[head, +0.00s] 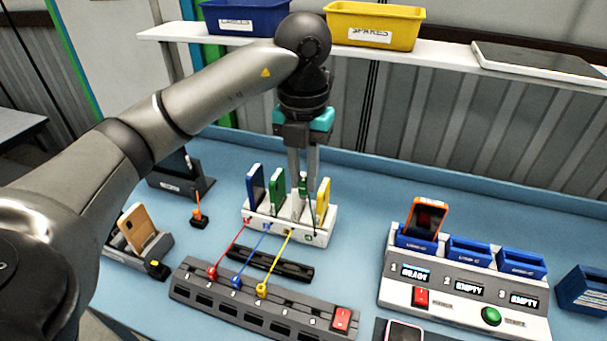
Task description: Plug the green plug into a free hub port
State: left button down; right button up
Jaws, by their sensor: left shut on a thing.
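My left gripper (303,187) points down over the white rack and is shut on the green plug (303,182), which sits upright between its fingertips. A thin dark line beside the plug looks like its cable, running down to the front of the rack. The grey hub (214,306) lies in front, with a row of numbered ports. A red plug (212,272), a blue plug (237,282) and a yellow plug (262,290) stand in its left ports. The ports to their right look empty. My right gripper is not in view.
The white rack (262,232) holds upright blue, green and yellow devices close around my fingers. A dark strip (270,263) lies between rack and hub. A charging station (465,292) with an orange phone (428,217) stands right. An orange-topped item (198,212) stands left.

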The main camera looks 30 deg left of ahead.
pick_arm(q)
jog(key=shift+f, duration=0.1)
notch_tip(320, 180, down, 16)
jog(key=b, duration=1.2)
dwell(1.0)
dwell(0.3)
jog(key=s+d, duration=0.2)
jog(key=s, duration=0.7)
jog(key=shift+s+d, duration=0.15)
dwell(0.7)
dwell(0.4)
jog(key=shift+f+b, duration=2.4)
jog(key=shift+b, duration=0.25)
jog(key=shift+f, duration=0.1)
